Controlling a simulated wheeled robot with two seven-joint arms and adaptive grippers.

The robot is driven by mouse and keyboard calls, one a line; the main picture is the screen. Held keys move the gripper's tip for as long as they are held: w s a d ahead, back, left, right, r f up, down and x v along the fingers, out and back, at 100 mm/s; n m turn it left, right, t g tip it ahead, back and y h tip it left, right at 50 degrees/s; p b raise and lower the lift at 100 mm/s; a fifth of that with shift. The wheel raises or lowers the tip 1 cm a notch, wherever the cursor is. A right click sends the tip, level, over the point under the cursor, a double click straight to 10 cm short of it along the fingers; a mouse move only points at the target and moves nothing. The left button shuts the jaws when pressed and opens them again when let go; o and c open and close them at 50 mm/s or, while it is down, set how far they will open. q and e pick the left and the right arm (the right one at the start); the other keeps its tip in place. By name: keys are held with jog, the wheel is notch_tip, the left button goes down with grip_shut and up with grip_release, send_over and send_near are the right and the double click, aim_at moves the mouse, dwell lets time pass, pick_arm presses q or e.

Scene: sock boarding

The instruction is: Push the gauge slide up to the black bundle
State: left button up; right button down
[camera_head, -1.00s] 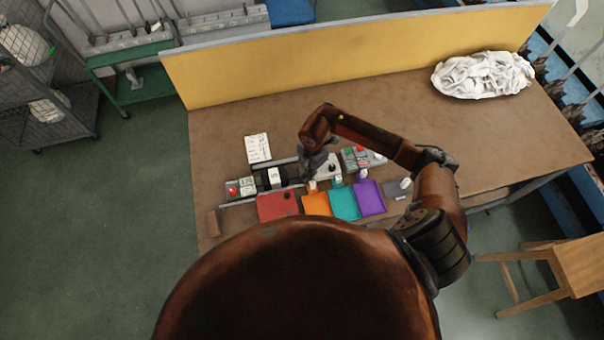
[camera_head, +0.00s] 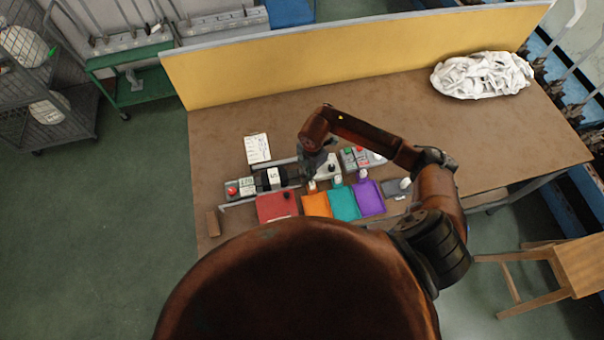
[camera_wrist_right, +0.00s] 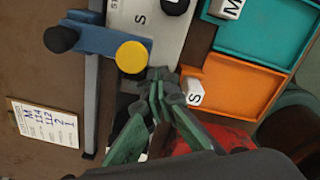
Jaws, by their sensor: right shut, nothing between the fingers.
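My right gripper (camera_head: 308,176) is shut and empty, low over the gauge in the head view. In the right wrist view its closed fingertips (camera_wrist_right: 160,78) are just below and right of a yellow disc. That disc is on a blue piece with a black knob, which looks like the gauge slide (camera_wrist_right: 93,40), lying across a grey rail (camera_wrist_right: 91,105). The black bundle (camera_head: 262,181) with a white label lies on the gauge, left of my gripper in the head view. My gripper hides part of the gauge there. My left gripper is out of view.
Red (camera_head: 272,207), orange (camera_head: 316,205), teal (camera_head: 344,204) and purple (camera_head: 369,199) trays line the front. A written card (camera_head: 258,148) lies behind the gauge. A white cloth heap (camera_head: 482,75) is at the back right. The table's middle right is clear.

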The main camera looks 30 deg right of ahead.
jog(key=shift+s+f, duration=0.35)
jog(key=shift+f, duration=0.2)
jog(key=shift+d, duration=0.45)
jog(key=shift+d+r+p, duration=0.2)
jog(key=shift+r+p, duration=0.4)
jog(key=shift+d+r+p, duration=0.2)
jog(key=shift+r+p, duration=0.35)
jog(key=shift+r, duration=0.05)
jog(key=shift+w+a+r+p, duration=0.15)
jog(key=shift+r+p, duration=0.25)
jog(key=shift+r, duration=0.2)
jog(key=shift+a+r+p, duration=0.1)
jog(key=shift+r+p, duration=0.25)
jog(key=shift+r, duration=0.2)
jog(key=shift+r+p, duration=1.05)
jog(key=shift+r, duration=0.4)
